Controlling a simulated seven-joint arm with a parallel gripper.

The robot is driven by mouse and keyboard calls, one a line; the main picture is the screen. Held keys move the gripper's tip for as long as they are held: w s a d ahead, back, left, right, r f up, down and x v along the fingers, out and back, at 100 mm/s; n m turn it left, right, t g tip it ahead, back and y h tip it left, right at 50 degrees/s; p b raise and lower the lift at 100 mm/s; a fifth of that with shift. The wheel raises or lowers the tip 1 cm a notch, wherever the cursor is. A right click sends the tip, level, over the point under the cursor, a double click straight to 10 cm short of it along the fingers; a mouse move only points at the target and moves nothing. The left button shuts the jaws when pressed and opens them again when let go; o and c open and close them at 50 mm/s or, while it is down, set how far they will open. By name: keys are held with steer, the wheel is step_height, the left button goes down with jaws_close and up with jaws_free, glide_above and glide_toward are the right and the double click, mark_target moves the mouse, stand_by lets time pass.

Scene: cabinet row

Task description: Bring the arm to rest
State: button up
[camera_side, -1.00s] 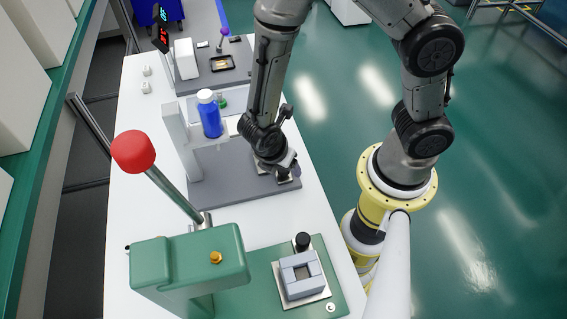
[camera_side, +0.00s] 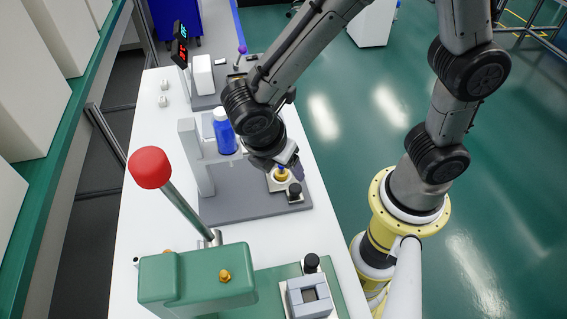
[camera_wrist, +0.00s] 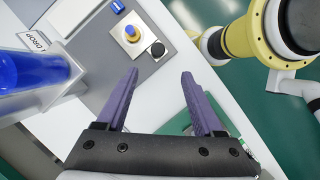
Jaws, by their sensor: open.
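My gripper (camera_wrist: 163,100) is open and empty in the wrist view, its two purple fingers apart with only the table and green base seen between them. In the side view my gripper (camera_side: 290,168) is above the grey station base, near a small white plate holding a yellow and blue piece (camera_side: 282,174). That yellow and blue piece also shows in the wrist view (camera_wrist: 131,34), beyond the fingers and apart from them. A black knob (camera_side: 295,189) stands beside it.
A blue bottle with a white cap (camera_side: 224,135) stands on a white holder left of my arm. A green press (camera_side: 198,280) with a red-knobbed lever (camera_side: 150,167) and a grey block fixture (camera_side: 309,296) are in front.

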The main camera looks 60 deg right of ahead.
stand_by(0.3)
steer(key=d+r+m+t+y, duration=0.25)
steer(key=d+r+m, duration=0.45)
steer(key=d+r, duration=0.35)
steer(key=s+d+r+m+t+y, duration=0.2)
steer(key=s+m, duration=0.5)
steer(key=m, duration=0.4)
steer(key=shift+s+r+t, duration=0.3)
steer(key=shift+r+t, duration=0.25)
steer(key=shift+r, duration=0.1)
